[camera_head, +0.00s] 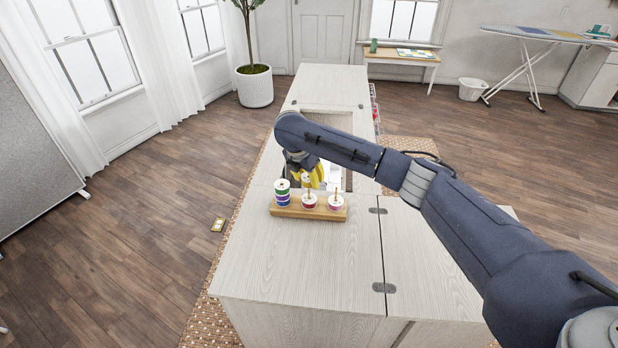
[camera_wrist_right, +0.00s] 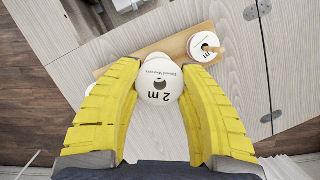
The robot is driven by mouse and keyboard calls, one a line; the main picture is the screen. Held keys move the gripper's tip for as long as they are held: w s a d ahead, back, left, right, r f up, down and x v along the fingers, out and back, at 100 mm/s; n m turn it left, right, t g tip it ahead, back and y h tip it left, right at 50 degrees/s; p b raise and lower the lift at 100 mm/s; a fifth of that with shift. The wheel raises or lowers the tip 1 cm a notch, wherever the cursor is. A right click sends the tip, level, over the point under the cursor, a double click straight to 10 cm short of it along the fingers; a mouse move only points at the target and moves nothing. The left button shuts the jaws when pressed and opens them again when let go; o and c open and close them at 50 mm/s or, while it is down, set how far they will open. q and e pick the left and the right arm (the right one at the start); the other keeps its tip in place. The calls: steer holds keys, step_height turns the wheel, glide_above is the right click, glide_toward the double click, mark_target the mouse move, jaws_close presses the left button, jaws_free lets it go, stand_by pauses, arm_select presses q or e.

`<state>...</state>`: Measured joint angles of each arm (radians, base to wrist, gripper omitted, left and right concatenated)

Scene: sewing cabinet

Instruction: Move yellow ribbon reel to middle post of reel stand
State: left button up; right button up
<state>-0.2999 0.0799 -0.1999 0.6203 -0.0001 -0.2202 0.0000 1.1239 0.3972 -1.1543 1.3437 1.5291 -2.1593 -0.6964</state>
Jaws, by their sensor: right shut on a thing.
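The reel stand (camera_head: 290,211) is a wooden base on the cabinet top. Its left post holds a stack of reels (camera_head: 282,193) with green and blue-purple bands. A red-banded reel (camera_head: 309,203) is on the middle post, and a pink-red reel (camera_head: 335,203) on the right post, also in the wrist view (camera_wrist_right: 198,46). My right gripper (camera_head: 309,178) is shut on a white-faced reel marked "2 m" (camera_wrist_right: 158,73), held between its yellow fingers (camera_wrist_right: 159,84) above the middle of the stand. This reel's ribbon colour is hidden in the wrist view. My left gripper is out of view.
The pale wooden cabinet top (camera_head: 300,265) is clear in front of the stand, with metal hinges (camera_head: 384,287) to the right. A recess (camera_head: 328,122) opens behind the stand. A small yellowish item (camera_head: 218,225) lies on the floor at left.

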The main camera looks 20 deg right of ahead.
steer(key=shift+f, duration=1.45)
steer(key=o, duration=1.1)
steer(key=shift+c, duration=0.2)
steer(key=v, duration=1.2)
